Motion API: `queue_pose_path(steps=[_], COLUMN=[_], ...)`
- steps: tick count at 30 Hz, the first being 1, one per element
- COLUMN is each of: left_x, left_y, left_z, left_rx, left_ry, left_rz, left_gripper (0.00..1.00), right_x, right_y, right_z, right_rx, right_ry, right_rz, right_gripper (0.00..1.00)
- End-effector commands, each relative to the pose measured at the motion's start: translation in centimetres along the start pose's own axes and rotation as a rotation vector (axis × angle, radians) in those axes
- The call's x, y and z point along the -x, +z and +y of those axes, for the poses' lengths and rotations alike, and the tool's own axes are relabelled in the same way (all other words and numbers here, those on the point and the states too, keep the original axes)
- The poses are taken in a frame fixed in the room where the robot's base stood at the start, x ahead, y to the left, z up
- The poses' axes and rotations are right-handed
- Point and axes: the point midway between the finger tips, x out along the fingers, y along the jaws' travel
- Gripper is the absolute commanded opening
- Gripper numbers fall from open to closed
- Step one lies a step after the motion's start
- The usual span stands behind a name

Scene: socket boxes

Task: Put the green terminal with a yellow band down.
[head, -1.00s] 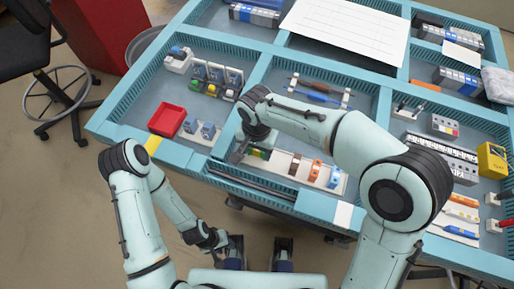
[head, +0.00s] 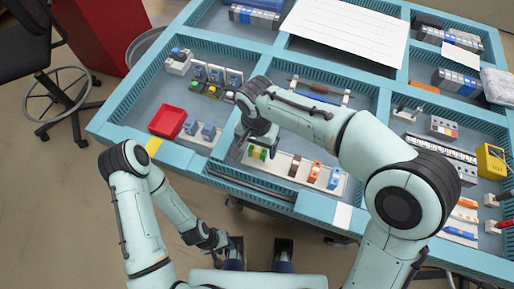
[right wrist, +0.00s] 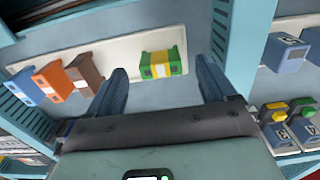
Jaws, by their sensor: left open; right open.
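The green terminal with a yellow band (right wrist: 162,64) stands on a white strip (right wrist: 120,52), beyond and between my right gripper's fingertips in the right wrist view. In the head view the terminal (head: 257,153) is at the left end of the strip, just below my right gripper (head: 258,136). My right gripper (right wrist: 162,80) is open, its two fingers apart and clear of the terminal. My left gripper (head: 216,242) is open and empty, low in front of the table, away from the terminal.
On the same strip are a brown terminal (right wrist: 84,70), an orange terminal (right wrist: 54,80) and a blue terminal (right wrist: 27,86). A teal divider (right wrist: 240,50) separates this compartment from one with blue-grey blocks (right wrist: 285,52). A red tray (head: 167,121) sits at the left.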

Motion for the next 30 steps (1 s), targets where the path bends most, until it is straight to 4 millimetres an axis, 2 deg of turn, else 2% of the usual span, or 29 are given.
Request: queue_pose_path(steps=[1,6,12,18,30], left_x=[0.3,0.9,1.4,1.5,1.4], left_y=[0.0,0.0,-0.1,-0.1,-0.1], left_z=[0.1,0.3,0.5,0.6,0.6], left_rx=[0.0,-0.001,-0.002,-0.002,-0.002], left_ry=[0.0,0.001,0.002,0.002,0.002], left_rz=[0.001,0.003,0.004,0.005,0.005], left_gripper=[0.43,0.43,0.43,0.43,0.43], right_x=[1.4,5.1,8.0,8.9,8.9], right_y=[-0.1,-0.1,0.0,0.0,0.0], right_z=[-0.1,-0.1,-0.1,0.0,0.0], right_rx=[0.001,0.002,0.001,0.001,0.001], right_ry=[-0.005,-0.004,-0.002,0.0,0.0], right_rz=[0.004,0.004,0.002,0.001,0.001], right_gripper=[0.84,0.84,0.84,0.84,0.84])
